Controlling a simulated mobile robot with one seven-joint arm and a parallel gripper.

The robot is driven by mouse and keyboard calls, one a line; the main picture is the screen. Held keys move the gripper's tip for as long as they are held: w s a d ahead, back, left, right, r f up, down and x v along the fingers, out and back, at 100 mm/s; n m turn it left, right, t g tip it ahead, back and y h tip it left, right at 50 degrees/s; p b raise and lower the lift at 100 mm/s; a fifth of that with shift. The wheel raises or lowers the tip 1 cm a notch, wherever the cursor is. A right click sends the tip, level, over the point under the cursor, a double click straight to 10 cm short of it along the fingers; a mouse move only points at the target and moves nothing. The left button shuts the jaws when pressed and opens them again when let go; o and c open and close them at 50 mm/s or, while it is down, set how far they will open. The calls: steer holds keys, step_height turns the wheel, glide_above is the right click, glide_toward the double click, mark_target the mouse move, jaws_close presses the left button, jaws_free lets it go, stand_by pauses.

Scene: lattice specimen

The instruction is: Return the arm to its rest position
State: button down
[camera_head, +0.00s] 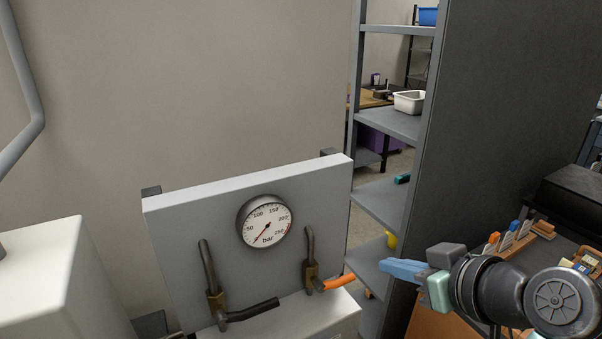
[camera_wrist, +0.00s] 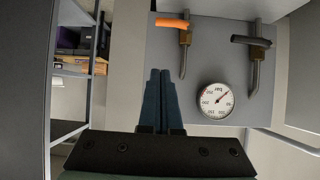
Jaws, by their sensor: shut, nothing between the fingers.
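My gripper (camera_head: 384,268) is at the right in the head view, its blue fingers pointing left toward the orange valve handle (camera_head: 338,282) with a gap between. In the wrist view the fingers (camera_wrist: 160,75) lie together, shut and empty. The grey panel (camera_head: 200,225) stands ahead, with a round pressure gauge (camera_head: 266,222) and two bent pipes with valves. The orange handle also shows in the wrist view (camera_wrist: 172,22), as does the black handle (camera_wrist: 250,40).
A grey shelf unit (camera_head: 392,122) with a tall dark side panel (camera_head: 500,110) stands right of the gauge panel. A white cabinet (camera_head: 60,285) is at the lower left. A bench with tools (camera_head: 515,235) is at the right behind my arm. The wall above the panel is bare.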

steer(key=w+a+r+m+t+h+b, duration=0.15)
steer(key=a+r+t, duration=0.3)
steer(key=r, duration=0.45)
steer(key=w+a+r+m+t+h, duration=0.15)
steer(key=a+r+t, duration=0.3)
steer(key=r, duration=0.45)
steer(key=s+a+r+t, duration=0.3)
steer(key=s+a+r, duration=0.1)
steer(key=s+r, duration=0.2)
steer(key=s+a+r+t+h, duration=0.1)
steer(key=s+a+r+t, duration=0.3)
steer(key=s+r, duration=0.3)
step_height(320, 180, up, 2)
steer(key=shift+s+a+r+m, duration=0.1)
steer(key=shift+s+a+m, duration=0.1)
steer(key=shift+m, duration=0.2)
